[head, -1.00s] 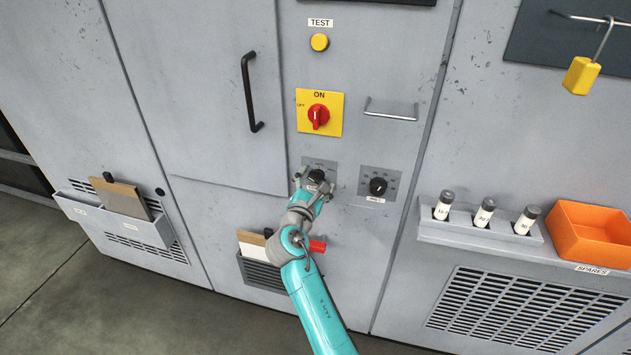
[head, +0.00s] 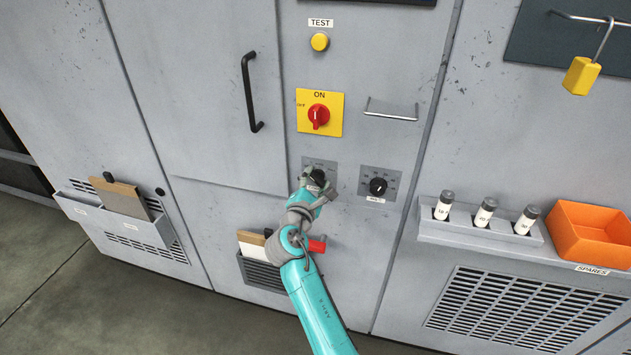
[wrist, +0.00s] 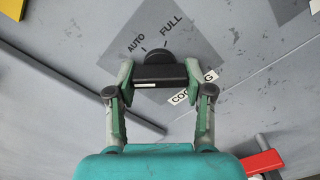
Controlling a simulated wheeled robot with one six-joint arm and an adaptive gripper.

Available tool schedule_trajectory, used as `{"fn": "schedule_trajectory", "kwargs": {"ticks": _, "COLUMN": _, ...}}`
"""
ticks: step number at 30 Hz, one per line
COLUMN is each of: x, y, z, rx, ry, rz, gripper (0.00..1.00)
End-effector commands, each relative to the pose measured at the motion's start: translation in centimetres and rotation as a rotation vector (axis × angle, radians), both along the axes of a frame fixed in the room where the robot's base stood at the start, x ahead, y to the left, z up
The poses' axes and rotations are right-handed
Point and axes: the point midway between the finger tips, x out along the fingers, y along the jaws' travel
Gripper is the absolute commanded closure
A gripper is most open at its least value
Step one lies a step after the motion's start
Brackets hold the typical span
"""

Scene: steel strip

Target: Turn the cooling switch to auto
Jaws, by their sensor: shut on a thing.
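The cooling switch is a black knob (wrist: 150,58) on a grey square plate (wrist: 192,48), labelled COOLING. AUTO and FULL are printed beyond the knob in the wrist view; other markings are hidden. My gripper (wrist: 160,76) is shut on the knob's dark grip bar, one finger on each side. A short white mark shows on the bar's near face, but I cannot tell which position it points to. In the head view, my gripper (head: 318,183) covers most of the knob and the lower plate.
A second black knob (head: 378,187) is close on the right. The red ON/OFF switch (head: 318,116) on its yellow plate is above, with a metal handle (head: 391,110) to its right. A red part (head: 317,245) and a document holder (head: 258,270) are below.

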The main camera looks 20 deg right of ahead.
Motion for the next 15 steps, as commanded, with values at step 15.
{"fn": "schedule_trajectory", "kwargs": {"ticks": 15, "x": 0.08, "y": 0.07, "z": 0.12, "rx": 0.389, "ry": -0.279, "rz": -0.001, "gripper": 0.83}}
